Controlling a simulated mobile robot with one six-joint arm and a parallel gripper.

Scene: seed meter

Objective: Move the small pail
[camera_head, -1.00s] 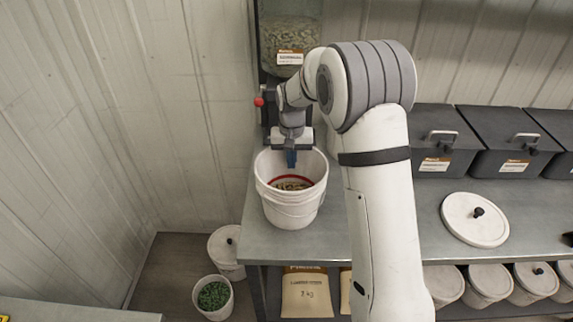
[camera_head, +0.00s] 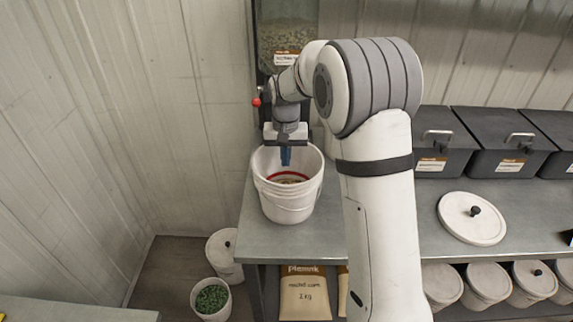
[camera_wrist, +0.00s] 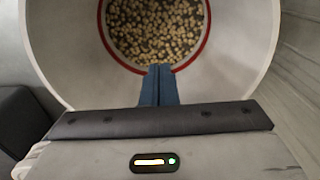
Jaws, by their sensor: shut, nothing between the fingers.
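A white pail (camera_head: 287,198) stands upright on the grey bench at its left end. In the wrist view the pail (camera_wrist: 235,50) is seen from above, with brown and tan seed (camera_wrist: 158,30) at the bottom and a red ring around the inside wall. My gripper (camera_head: 286,160) points down over the mouth of the pail. Its blue fingers (camera_wrist: 159,85) are together and hold nothing. I cannot tell how deep the fingertips reach into the pail. A smaller white pail (camera_head: 211,297) with green contents stands on the floor at the lower left.
A seed hopper (camera_head: 288,35) with a red knob (camera_head: 256,102) stands behind the pail. A white lid (camera_head: 472,218) lies on the bench (camera_head: 400,240) to the right. Dark bins (camera_head: 490,145) line the back. Lidded white pails (camera_head: 490,284) and a seed bag (camera_head: 305,295) sit below.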

